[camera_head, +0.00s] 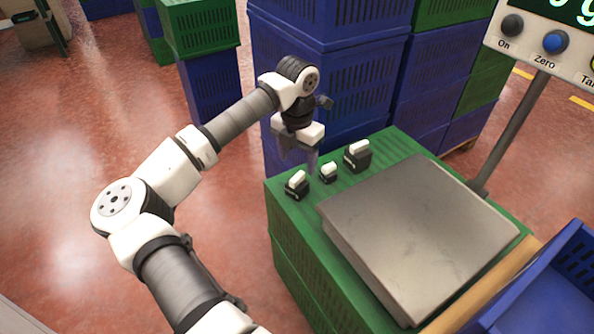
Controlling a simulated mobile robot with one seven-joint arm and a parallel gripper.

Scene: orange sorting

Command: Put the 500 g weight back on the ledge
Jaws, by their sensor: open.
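Three weights with dark bodies and pale tops stand on the green ledge (283,205) beside the scale's metal plate (415,230). The near left weight (297,186) is mid-sized, the middle weight (328,173) is the smallest and the far right weight (357,156) is the largest. I cannot read any marking, so I cannot tell for sure which is the 500 g one. My gripper (299,157) is open and points down, just behind and above the near left and middle weights. Nothing shows between its fingers. The plate is bare.
The scale's display (545,30) with buttons stands on a grey post (512,130) at the right. A blue crate (545,290) is at the lower right, beside a wooden strip (490,285). Stacked blue and green crates (335,100) rise behind my gripper. Open floor lies left.

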